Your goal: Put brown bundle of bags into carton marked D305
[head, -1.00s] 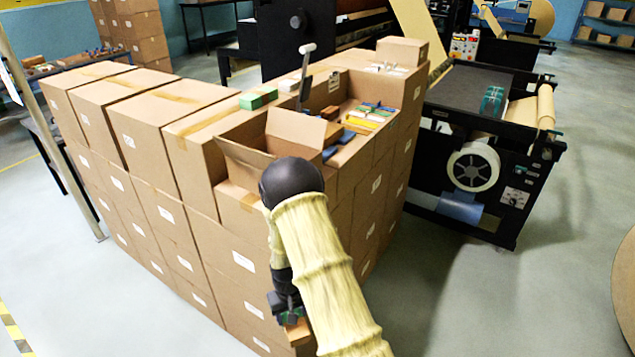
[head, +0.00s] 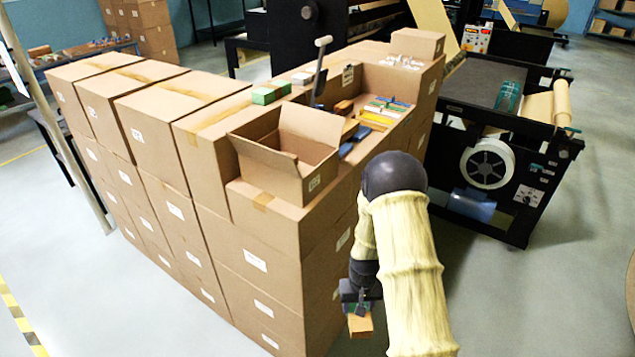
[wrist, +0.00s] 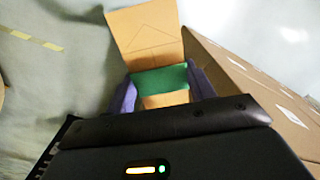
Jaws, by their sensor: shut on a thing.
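A brown bundle of bags (head: 360,326) with a green band hangs low at the right side of the carton stack. My gripper (head: 359,305) is shut on it. In the wrist view the bundle (wrist: 146,33) sticks out beyond my gripper (wrist: 161,88), with the green band between the purple fingers. An open carton (head: 268,166) with raised flaps stands on the stack, up and left of my gripper. It looks empty as far as I can see inside. It has a small white label (head: 314,183), too small to read.
The tall carton stack (head: 240,262) stands close beside my gripper. A black machine (head: 500,150) stands at the right. Clear floor (head: 540,290) lies right of my arm.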

